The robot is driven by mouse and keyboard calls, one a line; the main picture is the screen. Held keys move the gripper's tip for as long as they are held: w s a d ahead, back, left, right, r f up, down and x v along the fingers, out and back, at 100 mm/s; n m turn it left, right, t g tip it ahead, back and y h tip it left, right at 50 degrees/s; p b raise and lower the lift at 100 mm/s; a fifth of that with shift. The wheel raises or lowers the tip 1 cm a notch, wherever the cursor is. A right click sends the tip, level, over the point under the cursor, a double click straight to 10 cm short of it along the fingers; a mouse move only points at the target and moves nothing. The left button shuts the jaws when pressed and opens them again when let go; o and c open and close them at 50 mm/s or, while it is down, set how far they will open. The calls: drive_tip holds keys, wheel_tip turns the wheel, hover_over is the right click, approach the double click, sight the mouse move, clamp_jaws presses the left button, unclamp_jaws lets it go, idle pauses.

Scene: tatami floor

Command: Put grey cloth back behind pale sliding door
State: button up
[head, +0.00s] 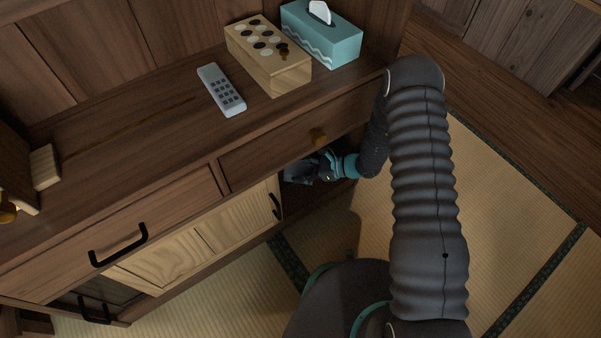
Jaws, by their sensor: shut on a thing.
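The pale sliding door (190,248) has a black handle and stands across the middle of the cabinet's lower front. To its right the lower compartment is open and dark inside. My gripper (318,170) is at this opening, below the drawer with the round brass knob. It is shut on the grey cloth (298,172), which shows as a small bunched patch at the opening's upper left. My arm comes in from the right. The fingertips and part of the cloth are hard to make out in the shadow.
On the cabinet top (130,125) lie a white remote (221,90), a wooden box with black and white discs (268,58) and a teal tissue box (322,36). A drawer (120,240) with a black handle is at left. Tatami floor (510,200) is clear at right.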

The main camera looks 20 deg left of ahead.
drive_tip(key=shift+f, duration=0.8)
drive_tip(key=shift+w+a+f, duration=0.15)
drive_tip(key=shift+a, duration=0.05)
drive_tip(key=shift+f+b, duration=0.2)
drive_tip(key=shift+b, duration=0.15)
drive_tip(key=o, duration=1.2)
drive_tip(key=shift+r, duration=0.1)
drive_tip(key=shift+c, duration=0.2)
drive_tip(key=shift+r, duration=0.1)
